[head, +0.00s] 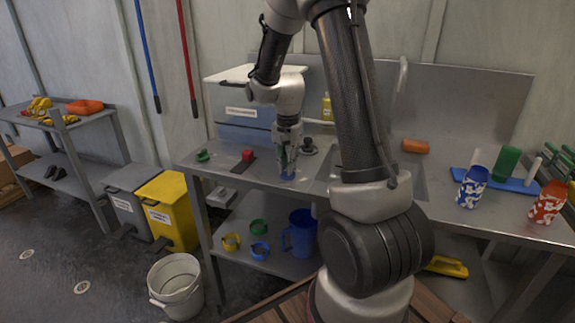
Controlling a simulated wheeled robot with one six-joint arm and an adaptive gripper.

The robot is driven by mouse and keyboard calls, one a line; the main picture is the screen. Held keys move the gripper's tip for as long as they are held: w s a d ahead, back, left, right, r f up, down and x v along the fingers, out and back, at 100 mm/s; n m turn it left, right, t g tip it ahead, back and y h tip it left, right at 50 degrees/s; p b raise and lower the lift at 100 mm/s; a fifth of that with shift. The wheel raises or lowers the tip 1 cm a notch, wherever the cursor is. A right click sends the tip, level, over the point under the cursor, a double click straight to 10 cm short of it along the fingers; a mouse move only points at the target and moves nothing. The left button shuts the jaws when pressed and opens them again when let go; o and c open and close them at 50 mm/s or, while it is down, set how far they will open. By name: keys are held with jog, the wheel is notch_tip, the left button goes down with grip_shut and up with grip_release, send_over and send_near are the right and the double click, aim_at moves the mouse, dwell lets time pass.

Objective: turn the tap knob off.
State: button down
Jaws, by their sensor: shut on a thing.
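My gripper (288,168) points down over the left part of the metal sink bench and is shut on a small blue thing (287,177) at the bench top. The fingers hide most of it, so I cannot tell whether it is a tap knob. A dark round knob-like piece (308,148) stands just right of the gripper, apart from the fingertips. My arm hides part of the sink.
A white box (238,95) stands behind. Blue (472,187) and red (547,203) patterned cups stand at right. A bucket (175,284) and yellow bin (170,210) occupy the floor.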

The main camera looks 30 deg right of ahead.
jog(key=c, duration=1.5)
grip_release()
notch_tip(320, 180, up, 12)
